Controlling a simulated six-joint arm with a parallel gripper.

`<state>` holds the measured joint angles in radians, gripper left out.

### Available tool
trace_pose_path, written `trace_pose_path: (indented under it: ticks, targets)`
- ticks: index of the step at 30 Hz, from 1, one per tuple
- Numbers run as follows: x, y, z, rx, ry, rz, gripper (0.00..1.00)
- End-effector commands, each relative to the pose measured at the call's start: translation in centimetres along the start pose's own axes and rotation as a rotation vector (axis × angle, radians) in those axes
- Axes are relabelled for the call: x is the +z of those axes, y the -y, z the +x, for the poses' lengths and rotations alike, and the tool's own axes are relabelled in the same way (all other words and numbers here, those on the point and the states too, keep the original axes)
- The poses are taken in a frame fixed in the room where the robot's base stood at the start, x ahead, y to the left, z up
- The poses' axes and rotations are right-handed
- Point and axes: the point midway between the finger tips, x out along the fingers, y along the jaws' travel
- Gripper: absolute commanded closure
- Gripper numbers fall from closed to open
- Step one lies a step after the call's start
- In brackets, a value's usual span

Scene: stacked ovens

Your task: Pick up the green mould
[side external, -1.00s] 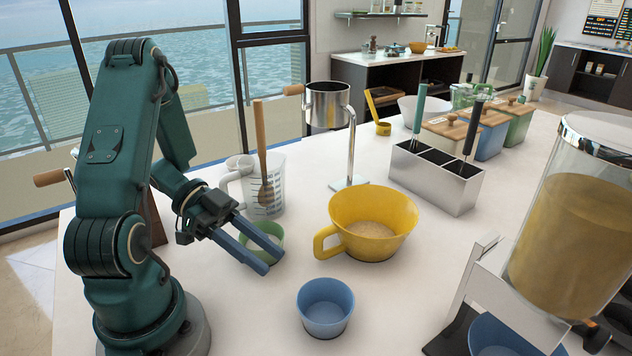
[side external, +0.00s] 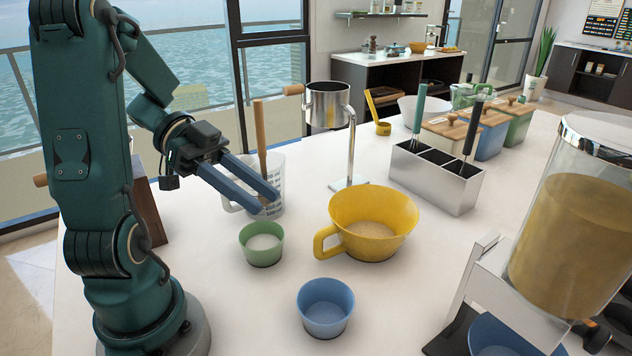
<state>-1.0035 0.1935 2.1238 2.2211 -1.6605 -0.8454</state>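The green mould (side external: 262,252) is a small round cup with a pale inside. It stands upright on the white counter, left of the yellow bowl. My gripper (side external: 266,203) is above and behind the mould in the picture, apart from it. Its two long blue-grey fingers are spread and hold nothing visible. They cover part of the clear measuring jug (side external: 275,172) and of the wooden-handled tool standing in it.
A yellow handled bowl (side external: 372,212) with grainy contents is right of the mould. A blue mould (side external: 325,318) stands in front. A metal pot on a stand (side external: 328,103), a steel utensil holder (side external: 432,183) and a dispenser (side external: 575,240) stand farther right. Bare counter surrounds the green mould.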

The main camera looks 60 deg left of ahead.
Motion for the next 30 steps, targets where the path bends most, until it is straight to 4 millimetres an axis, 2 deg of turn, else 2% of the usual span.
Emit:
trace_pose_path:
  ticks: [11, 21, 27, 30]
  targets:
    - [1.8, 7.2, 3.8, -0.19, 0.213, 0.342, 0.62]
    - [1.8, 15.1, 7.4, -0.416, 0.564, 0.775, 0.62]
    - [1.3, 17.6, 8.5, -0.506, 0.824, 0.982, 0.62]
    - [0.9, 18.0, 8.6, -0.53, 0.982, 1.074, 0.62]
